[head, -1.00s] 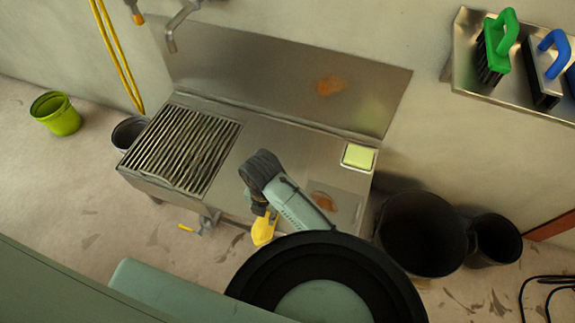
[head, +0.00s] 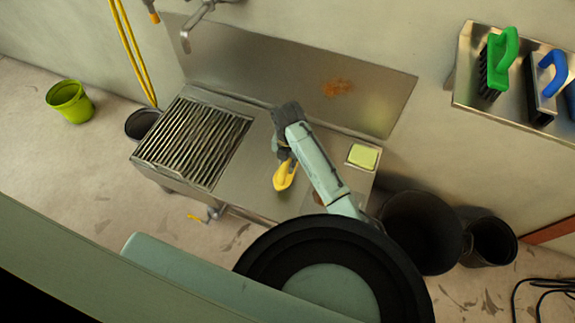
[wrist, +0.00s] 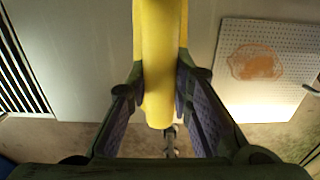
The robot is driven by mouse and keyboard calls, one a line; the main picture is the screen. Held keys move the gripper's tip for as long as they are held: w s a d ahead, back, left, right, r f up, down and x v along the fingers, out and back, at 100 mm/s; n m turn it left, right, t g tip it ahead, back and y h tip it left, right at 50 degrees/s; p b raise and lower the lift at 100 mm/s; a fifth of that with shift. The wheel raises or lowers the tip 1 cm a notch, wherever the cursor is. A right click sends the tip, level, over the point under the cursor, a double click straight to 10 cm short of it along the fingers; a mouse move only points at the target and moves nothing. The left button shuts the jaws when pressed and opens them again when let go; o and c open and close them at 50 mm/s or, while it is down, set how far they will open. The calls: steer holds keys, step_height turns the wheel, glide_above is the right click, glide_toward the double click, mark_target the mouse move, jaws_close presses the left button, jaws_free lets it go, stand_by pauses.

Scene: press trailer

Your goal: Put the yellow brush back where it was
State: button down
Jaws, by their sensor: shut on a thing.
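The yellow brush (head: 285,176) is held in my gripper (head: 284,158) in the head view, over the front part of the steel sink counter. In the wrist view the brush's yellow handle (wrist: 160,60) runs between the two fingers of my gripper (wrist: 160,100), which touch it on both sides. The brush's bristles cannot be made out. A green brush (head: 499,62) and a blue brush (head: 546,85) sit on the wall shelf (head: 470,88) at the upper right. Another blue thing is cut off at the picture's right edge.
The counter (head: 245,178) has a slatted grate (head: 195,140) at left and a yellow-green sponge-like block (head: 363,156) at right. Dark bins (head: 420,235) stand right of it. A green bucket (head: 69,101) is on the floor at far left. An orange stain (head: 338,88) marks the backsplash.

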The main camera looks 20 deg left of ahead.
steer(key=shift+f+p, duration=0.4)
steer(key=shift+f, duration=1.35)
steer(key=c, duration=1.4)
jaws_free()
steer(key=shift+f, duration=0.1)
steer(key=shift+c, duration=0.2)
step_height(320, 180, up, 12)
steer(key=shift+r+b, duration=0.15)
steer(key=shift+b, duration=0.75)
